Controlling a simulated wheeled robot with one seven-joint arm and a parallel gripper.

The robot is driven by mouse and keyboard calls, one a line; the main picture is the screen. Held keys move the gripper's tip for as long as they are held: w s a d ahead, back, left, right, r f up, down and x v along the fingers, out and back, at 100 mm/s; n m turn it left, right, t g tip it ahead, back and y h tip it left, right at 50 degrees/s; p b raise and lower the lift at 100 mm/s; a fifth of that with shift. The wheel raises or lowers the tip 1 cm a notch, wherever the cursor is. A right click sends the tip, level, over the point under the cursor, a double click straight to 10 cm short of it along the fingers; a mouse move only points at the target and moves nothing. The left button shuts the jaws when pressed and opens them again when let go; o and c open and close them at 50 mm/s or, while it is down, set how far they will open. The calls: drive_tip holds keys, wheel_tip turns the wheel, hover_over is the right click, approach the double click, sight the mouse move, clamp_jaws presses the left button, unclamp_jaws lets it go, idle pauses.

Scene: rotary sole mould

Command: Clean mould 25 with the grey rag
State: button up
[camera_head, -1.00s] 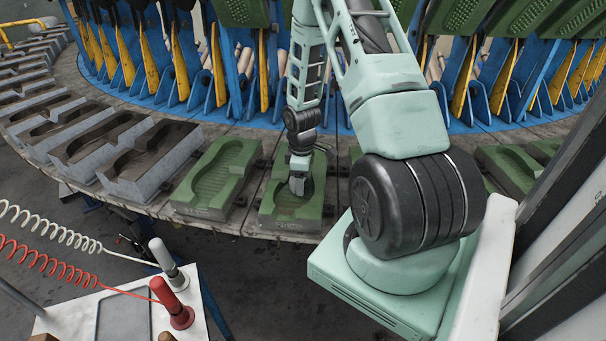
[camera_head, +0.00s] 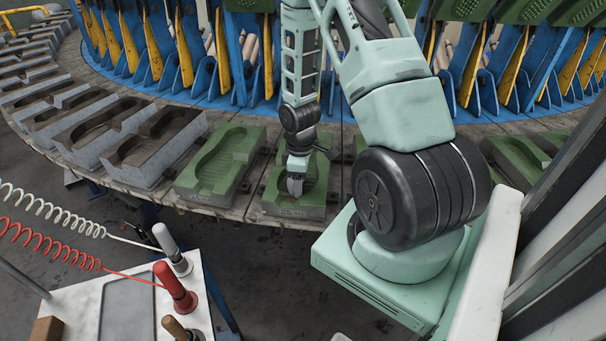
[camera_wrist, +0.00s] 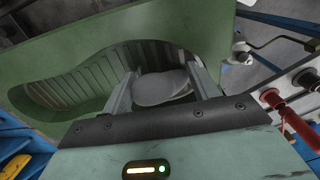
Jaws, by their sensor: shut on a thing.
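A green mould (camera_head: 313,207) with a sole-shaped cavity lies under my gripper on the carousel. It also shows in the wrist view (camera_wrist: 120,38), with ribs along its cavity. My gripper (camera_head: 296,186) points down into this cavity. In the wrist view my gripper (camera_wrist: 160,80) is shut on a grey rag (camera_wrist: 162,88), a flat pad between the two fingers, over the cavity. I cannot tell whether the rag touches the cavity floor.
Another green mould (camera_head: 219,160) sits just left, then several grey moulds (camera_head: 155,148) follow along the carousel rim. Blue and yellow clamps (camera_head: 185,50) stand behind. A side table (camera_head: 85,310) at lower left bears a red-handled tool (camera_head: 173,282) and a white-handled one (camera_head: 168,243), with coiled hoses.

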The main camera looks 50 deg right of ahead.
drive_tip(key=shift+s+a, duration=0.25)
drive_tip(key=shift+a, duration=0.3)
wheel_tip(320, 180, up, 9)
drive_tip(key=p, duration=0.7)
drive_tip(key=shift+p, duration=0.4)
